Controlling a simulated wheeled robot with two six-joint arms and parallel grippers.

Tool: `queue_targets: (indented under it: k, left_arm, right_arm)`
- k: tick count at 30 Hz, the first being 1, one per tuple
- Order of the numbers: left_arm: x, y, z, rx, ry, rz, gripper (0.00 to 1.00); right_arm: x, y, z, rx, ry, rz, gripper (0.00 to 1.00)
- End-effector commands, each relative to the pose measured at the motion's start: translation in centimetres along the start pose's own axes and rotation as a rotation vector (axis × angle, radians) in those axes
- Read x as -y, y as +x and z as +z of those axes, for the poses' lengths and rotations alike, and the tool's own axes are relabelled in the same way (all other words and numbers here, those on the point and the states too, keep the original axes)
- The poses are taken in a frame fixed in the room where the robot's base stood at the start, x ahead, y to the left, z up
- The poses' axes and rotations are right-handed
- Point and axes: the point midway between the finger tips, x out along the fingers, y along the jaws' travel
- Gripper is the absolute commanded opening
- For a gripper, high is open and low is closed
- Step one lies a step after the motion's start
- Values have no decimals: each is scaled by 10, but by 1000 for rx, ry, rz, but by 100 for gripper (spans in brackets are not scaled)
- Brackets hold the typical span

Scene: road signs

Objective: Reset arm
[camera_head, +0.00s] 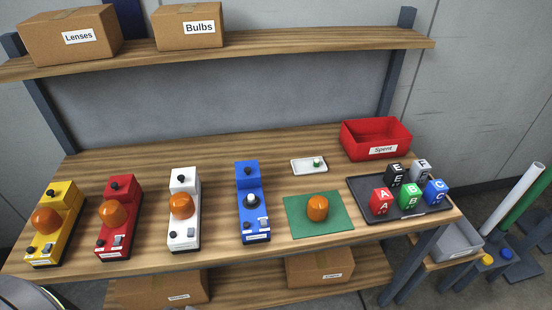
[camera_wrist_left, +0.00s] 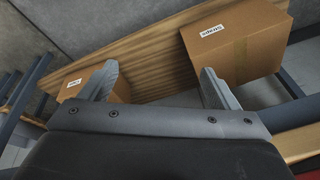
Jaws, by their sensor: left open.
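My left gripper (camera_wrist_left: 160,88) shows only in the left wrist view. Its two grey fingers are spread apart with nothing between them. Beyond the fingers lie a wooden shelf (camera_wrist_left: 150,70) and two cardboard boxes, a near one (camera_wrist_left: 240,40) at the right and another (camera_wrist_left: 85,88) partly hidden behind the left finger. My right gripper is in neither view. In the head view, the workbench (camera_head: 300,140) has no gripper over it.
The bench holds yellow (camera_head: 50,222), red (camera_head: 118,217), white (camera_head: 184,208) and blue (camera_head: 251,202) units. The blue one shows a bare white bulb. An orange lens (camera_head: 317,208) sits on a green mat (camera_head: 338,226). Right are a red Spent bin (camera_head: 376,150) and dark tray (camera_head: 410,217) with lettered blocks.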

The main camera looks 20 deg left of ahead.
Motion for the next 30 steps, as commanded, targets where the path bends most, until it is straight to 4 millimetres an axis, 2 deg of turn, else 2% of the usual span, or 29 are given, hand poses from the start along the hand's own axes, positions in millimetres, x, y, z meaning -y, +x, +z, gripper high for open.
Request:
queue_targets:
  k: [1,6,11,15,19,24,30]
  left_arm:
    - [-3,31,13,15,0,3,83]
    - [-11,102,52,45,1,10,83]
    - [-19,159,96,71,2,17,83]
    - [-26,202,139,96,4,24,83]
    - [-32,232,180,116,6,29,83]
    - [-37,254,221,135,8,35,83]
    - [-40,260,240,143,10,37,83]
  right_arm:
    - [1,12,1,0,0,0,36]
    - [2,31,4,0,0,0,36]
    - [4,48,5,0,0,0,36]
    - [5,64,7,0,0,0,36]
    - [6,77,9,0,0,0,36]
    - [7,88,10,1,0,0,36]
    - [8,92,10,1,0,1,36]
